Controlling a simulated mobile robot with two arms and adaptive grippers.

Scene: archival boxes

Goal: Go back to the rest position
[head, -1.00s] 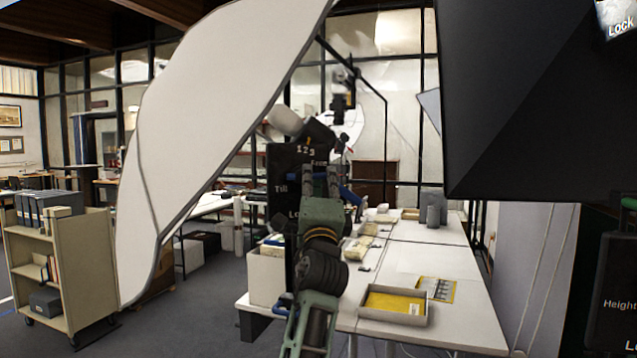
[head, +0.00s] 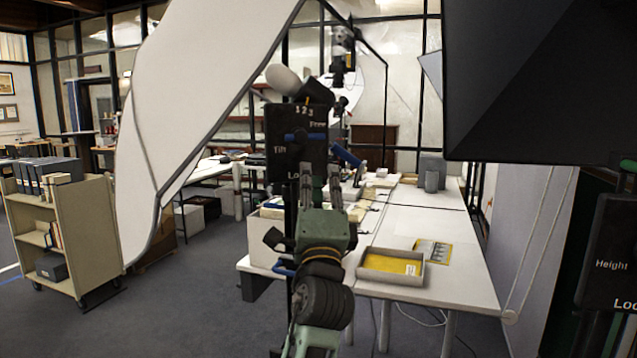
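My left gripper (head: 321,185) is in the middle of the head view, at the end of my green and black arm, which rises from the bottom edge. Its two grey fingers point up and stand apart, with nothing seen held between them. Behind it is a black equipment panel marked Tilt and Free (head: 284,130). My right gripper is not in view.
A white table (head: 455,275) stands to the right, bearing a shallow tray with a yellow sheet (head: 365,276) and a printed card (head: 436,250). A large white reflector (head: 190,110) and a black softbox (head: 540,80) hang close. A book cart (head: 90,255) stands left. Floor between is clear.

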